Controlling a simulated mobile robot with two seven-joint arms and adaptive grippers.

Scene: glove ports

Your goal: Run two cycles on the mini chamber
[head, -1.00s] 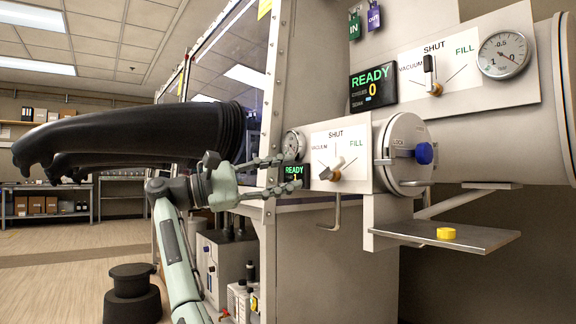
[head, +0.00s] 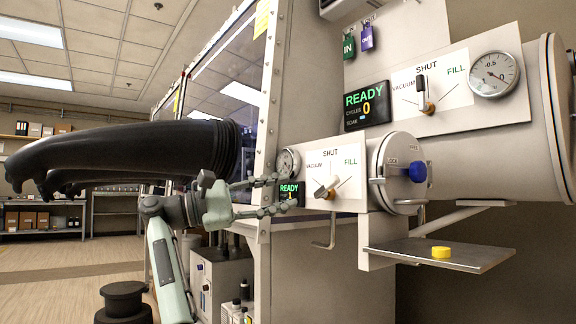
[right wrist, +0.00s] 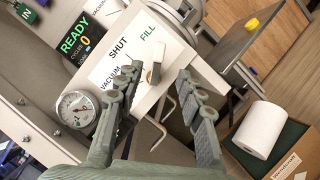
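The panel (right wrist: 112,78) and lever (right wrist: 158,75) also show in the right wrist view. A small gauge (head: 288,161) and a green READY display (head: 290,190) sit left of it; a finger partly covers the display. The round door (head: 398,165) with a blue knob (head: 414,172) is on the chamber's end. My right gripper (head: 281,193) is open and empty, left of the lever and apart from it. My left gripper is not in view.
A yellow puck (head: 441,252) lies on the shelf (head: 470,259) below the door. Above are the large chamber's panel (head: 445,82) and its display (head: 367,105), reading READY, 0. A black glove (head: 130,155) sticks out above my right arm. A stool (head: 123,300) stands at lower left.

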